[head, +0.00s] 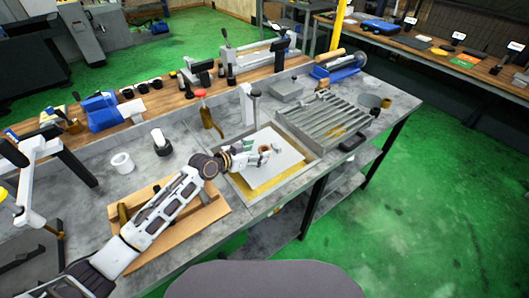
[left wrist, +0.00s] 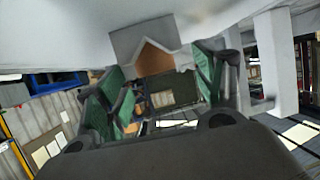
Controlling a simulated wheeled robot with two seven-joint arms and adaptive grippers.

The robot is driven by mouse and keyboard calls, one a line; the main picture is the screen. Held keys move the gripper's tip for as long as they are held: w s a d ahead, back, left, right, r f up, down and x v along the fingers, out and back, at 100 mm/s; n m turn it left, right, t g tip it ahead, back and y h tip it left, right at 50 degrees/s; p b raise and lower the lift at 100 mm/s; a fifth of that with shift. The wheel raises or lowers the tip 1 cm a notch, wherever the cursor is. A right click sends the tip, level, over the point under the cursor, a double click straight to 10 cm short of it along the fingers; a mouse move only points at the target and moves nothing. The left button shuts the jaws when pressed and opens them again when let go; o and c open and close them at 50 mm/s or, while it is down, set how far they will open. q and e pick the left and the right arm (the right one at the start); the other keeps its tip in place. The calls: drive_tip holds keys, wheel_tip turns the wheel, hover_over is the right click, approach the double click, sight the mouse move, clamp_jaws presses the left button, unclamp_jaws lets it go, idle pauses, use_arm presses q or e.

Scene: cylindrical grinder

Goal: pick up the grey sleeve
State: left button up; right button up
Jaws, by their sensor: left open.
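My left gripper (head: 262,154) reaches in from the left, low over the pale plate of a shallow tray (head: 245,187). A small grey piece (head: 276,153), which may be the grey sleeve, sits on the plate just to the right of the fingertips. A copper-brown ring (head: 264,149) shows right at the fingers. In the left wrist view the green-padded fingers (left wrist: 158,85) are apart. A grey block-like shape (left wrist: 140,36) and a brown surface (left wrist: 153,60) show beyond and between them; I cannot tell whether the fingers touch anything. My right gripper is out of view.
A ribbed grey rack (head: 322,118) stands right of the tray, a wooden tray (head: 212,212) lies under my left arm. An upright post (head: 247,108) rises at the tray's back edge.

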sight(268, 148)
use_arm(q)
drive_tip(key=shift+w+d+f+p, duration=0.1)
drive_tip(key=shift+w+d+p, duration=0.15)
drive_tip(key=shift+d, duration=0.25)
drive_tip(key=shift+w+d+f+p, duration=0.1)
drive_tip(key=shift+w+d, duration=0.1)
drive_tip(key=shift+d, duration=0.3)
drive_tip(key=shift+x, duration=1.1)
drive_tip(key=c, duration=1.5)
drive_tip(key=shift+r, duration=0.15)
drive_tip(key=shift+r+b, duration=0.3)
drive_tip(key=shift+r, duration=4.6)
